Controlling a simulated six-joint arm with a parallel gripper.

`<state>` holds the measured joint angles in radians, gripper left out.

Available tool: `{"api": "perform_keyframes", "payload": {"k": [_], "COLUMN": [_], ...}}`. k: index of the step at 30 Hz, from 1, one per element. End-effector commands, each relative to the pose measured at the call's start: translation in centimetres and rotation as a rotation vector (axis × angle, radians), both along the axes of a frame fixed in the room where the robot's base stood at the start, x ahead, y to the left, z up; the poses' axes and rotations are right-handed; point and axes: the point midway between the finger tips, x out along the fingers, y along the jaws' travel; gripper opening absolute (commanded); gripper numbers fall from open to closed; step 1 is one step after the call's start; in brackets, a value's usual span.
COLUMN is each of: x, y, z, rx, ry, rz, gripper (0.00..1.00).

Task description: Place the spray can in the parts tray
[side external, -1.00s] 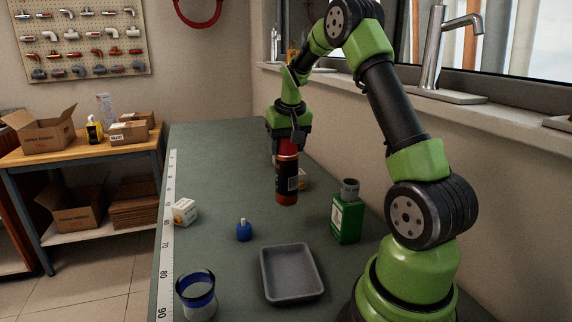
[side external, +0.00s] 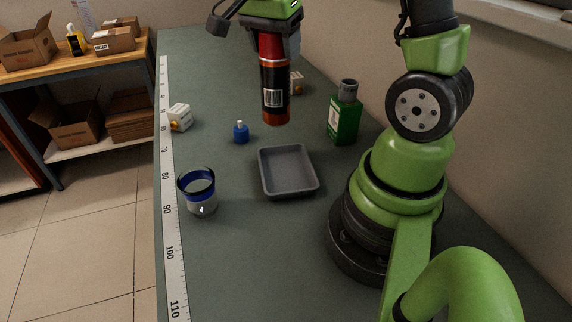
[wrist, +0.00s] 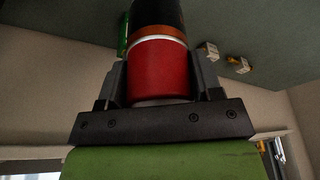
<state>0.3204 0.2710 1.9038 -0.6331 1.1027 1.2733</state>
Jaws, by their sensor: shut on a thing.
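The spray can (side external: 274,90) is red and black with a barcode label. It hangs upright in the air, held at its top by my gripper (side external: 272,38). In the wrist view the red end of the can (wrist: 160,70) sits between the two fingers of my gripper (wrist: 160,85). The parts tray (side external: 288,194) is a shallow grey rectangular tray on the bench. It looks empty. The can's lower end is above the bench and appears just behind the tray's far edge in the side view; the exact gap cannot be told.
A green bottle (side external: 344,118) stands right of the tray. Small white boxes (side external: 180,116) lie farther back. A measuring strip (side external: 169,220) runs along the bench's left edge.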

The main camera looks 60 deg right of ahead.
Motion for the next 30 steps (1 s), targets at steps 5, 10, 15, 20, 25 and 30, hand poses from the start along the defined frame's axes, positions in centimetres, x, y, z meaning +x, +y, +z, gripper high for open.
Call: {"api": "perform_keyframes", "payload": {"k": [5,10,15,20,25,30], "x": [-2.5,-4.0,-4.5,-4.4,-4.4,-4.4], "y": [2.8,4.0,4.3,4.3,4.2,4.2], "z": [0.2,0.1,-2.2,-4.8,-6.5,-9.1], "rx": [-0.001,0.000,0.000,0.001,0.000,-0.001], "ry": [-0.002,-0.004,0.005,0.003,0.002,0.004], "rz": [-0.276,-0.434,-0.472,-0.471,-0.471,-0.471], "gripper": [0.12,0.12,0.12,0.12,0.12,0.12]}}
